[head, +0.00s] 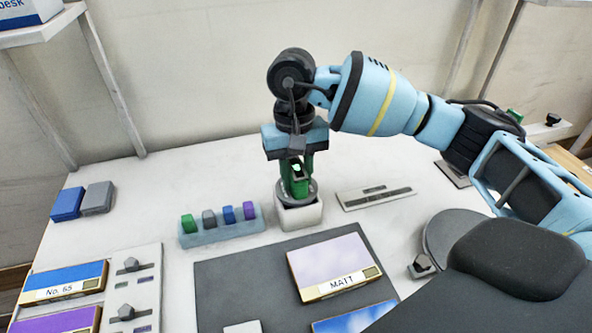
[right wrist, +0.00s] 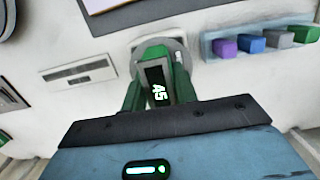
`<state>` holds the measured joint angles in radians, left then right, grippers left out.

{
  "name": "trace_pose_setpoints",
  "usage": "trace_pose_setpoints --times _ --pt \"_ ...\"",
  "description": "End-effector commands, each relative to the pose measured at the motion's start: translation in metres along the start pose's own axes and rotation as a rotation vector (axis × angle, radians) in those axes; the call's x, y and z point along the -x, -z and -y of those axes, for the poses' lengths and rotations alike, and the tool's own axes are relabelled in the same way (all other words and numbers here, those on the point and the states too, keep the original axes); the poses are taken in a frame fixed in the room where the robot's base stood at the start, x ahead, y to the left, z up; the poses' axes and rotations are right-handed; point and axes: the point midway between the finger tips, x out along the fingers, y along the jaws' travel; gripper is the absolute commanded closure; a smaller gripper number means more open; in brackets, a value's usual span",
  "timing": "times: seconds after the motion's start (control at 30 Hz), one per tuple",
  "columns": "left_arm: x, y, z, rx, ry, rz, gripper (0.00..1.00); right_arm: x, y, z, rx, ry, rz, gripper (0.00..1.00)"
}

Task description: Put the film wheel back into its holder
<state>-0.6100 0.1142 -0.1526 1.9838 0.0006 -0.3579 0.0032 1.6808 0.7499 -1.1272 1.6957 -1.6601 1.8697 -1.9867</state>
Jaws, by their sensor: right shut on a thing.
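My right gripper (head: 298,182) points down above the middle of the table, its green fingers shut on the film wheel. The film wheel (head: 312,193) looks like a grey disc, mostly hidden by the fingers in the head view. In the right wrist view its rim (right wrist: 178,46) shows around the fingertips of the gripper (right wrist: 157,50). A dark block marked "A5" (right wrist: 157,84) is between the fingers. A white block (head: 299,215), which looks like the holder, stands directly under the wheel. I cannot tell whether the wheel is fully seated. My left gripper is not in view.
A grey-blue rack (head: 222,235) with several coloured blocks stands left of the holder. A flat grey plate (head: 375,197) lies to its right. A dark mat (head: 235,290) with a framed "MATT" panel (head: 335,265) lies in front.

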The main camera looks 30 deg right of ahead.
Motion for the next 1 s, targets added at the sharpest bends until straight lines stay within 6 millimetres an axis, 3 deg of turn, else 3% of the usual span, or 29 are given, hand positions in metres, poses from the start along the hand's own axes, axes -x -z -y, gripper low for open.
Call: trace_pose_setpoints --times 0.53,0.57,0.7,0.77,0.93,1.0 --pt "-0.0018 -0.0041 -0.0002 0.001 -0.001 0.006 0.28 -0.0053 0.0007 0.0001 0.000 0.001 -0.001 0.98" --pt "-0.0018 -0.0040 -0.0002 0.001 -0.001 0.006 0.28 -0.0053 0.0007 0.0001 0.000 0.001 -0.001 0.70" --pt "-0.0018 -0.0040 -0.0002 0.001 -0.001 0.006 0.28 -0.0054 0.0007 0.0001 0.000 0.001 -0.001 0.52" --pt "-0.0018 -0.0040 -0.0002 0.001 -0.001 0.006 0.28 -0.0055 0.0007 0.0001 0.000 0.001 -0.001 0.46" --pt "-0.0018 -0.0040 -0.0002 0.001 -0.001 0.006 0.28 -0.0056 0.0006 0.0001 0.000 0.001 -0.001 0.46" --pt "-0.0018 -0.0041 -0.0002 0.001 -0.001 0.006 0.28 -0.0061 0.0006 0.0000 0.000 0.000 0.000 0.38"
